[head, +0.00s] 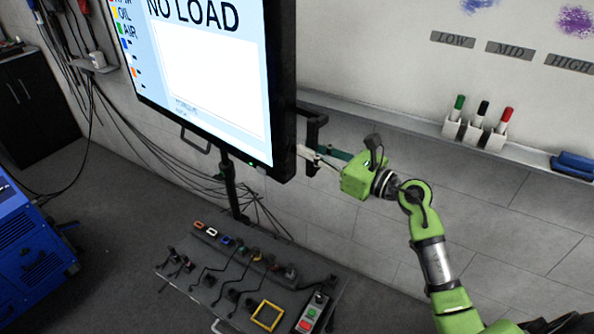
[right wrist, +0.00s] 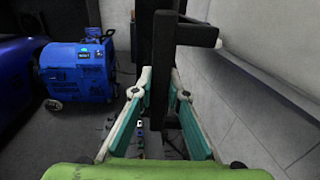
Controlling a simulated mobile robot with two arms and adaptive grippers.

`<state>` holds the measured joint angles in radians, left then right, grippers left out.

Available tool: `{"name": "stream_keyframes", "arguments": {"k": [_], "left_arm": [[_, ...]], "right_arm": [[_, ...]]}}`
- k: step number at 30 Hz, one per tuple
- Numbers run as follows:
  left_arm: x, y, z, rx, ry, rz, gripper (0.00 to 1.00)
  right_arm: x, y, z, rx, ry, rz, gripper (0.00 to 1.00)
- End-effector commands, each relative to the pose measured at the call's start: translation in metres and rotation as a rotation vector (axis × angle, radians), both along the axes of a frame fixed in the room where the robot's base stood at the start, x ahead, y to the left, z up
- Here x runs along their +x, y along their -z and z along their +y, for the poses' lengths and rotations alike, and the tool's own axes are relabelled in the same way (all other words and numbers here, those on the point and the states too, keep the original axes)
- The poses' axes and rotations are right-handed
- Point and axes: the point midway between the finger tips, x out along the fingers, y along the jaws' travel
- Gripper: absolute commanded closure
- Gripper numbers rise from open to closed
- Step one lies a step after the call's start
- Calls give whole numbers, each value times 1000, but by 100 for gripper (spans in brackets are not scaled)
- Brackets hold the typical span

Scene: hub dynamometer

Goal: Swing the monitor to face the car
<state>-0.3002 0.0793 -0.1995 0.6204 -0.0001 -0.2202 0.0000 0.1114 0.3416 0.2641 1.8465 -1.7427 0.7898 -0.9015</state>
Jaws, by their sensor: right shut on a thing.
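The monitor (head: 215,75) is a large screen with a black frame, showing "NO LOAD" and colored labels; its top is cut off in the head view. A black handle (head: 316,128) stands out from its right side. My right gripper (head: 312,157) is at this handle and shut on it. In the right wrist view the gripper's teal-lined fingers (right wrist: 157,92) stand on both sides of a dark upright bar, with the handle's arm (right wrist: 195,35) above. A dark blue curved body, possibly the car (right wrist: 14,75), shows at the left edge. My left gripper is not in view.
A blue wheeled machine (head: 32,245) stands at the left. A low cart (head: 190,285) with connectors, cables and a button box (head: 312,312) stands below the monitor. Cables hang along the wall. A ledge (head: 410,122) with markers (head: 481,112) runs along the right wall.

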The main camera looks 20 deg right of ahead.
Motion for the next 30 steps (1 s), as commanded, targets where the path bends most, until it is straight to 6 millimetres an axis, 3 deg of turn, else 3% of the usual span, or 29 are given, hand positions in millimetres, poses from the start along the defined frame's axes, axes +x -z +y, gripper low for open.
{"name": "stream_keyframes", "arguments": {"k": [1,3,10,23,24,25,30], "left_arm": [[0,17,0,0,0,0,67],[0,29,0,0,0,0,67],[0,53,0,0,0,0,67],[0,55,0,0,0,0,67],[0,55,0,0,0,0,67],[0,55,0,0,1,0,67],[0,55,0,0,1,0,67]], "right_arm": [[4,11,-12,-15,-5,4,100],[9,10,-24,-15,-16,4,100],[25,5,-60,-12,-21,5,100],[29,-1,-69,-9,-19,4,100],[29,-1,-69,-9,-19,3,77],[29,-1,-69,-8,-19,4,69],[28,-2,-68,-7,-22,3,68]]}}
